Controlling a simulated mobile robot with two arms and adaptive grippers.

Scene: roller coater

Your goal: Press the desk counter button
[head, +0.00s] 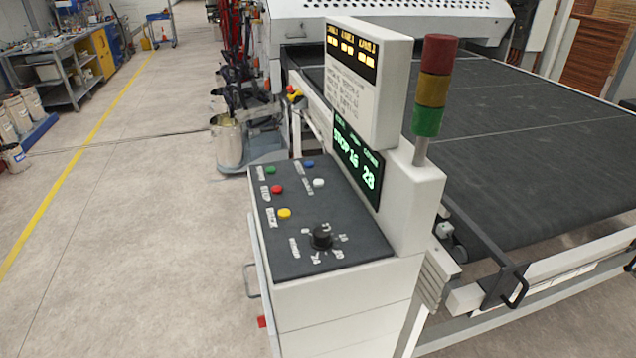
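The control desk (270,225) is a dark sloped panel on a white cabinet. It carries a green button (271,170), a blue button (309,164), a red button (277,189), a white button (319,183) and a yellow button (285,213). Their small labels are too slanted to read surely, so I cannot tell from them which is the counter button. A black rotary knob (321,237) sits nearest. A screen (358,160) behind the panel shows green text that seems to read STOP, 16 and 28. Neither of my grippers is in view.
A signal tower (433,88) in red, amber and green stands right of the screen. A wide black conveyor belt (530,130) fills the right. A metal bucket (228,145) stands behind the desk. The floor (140,230) left of the desk is clear.

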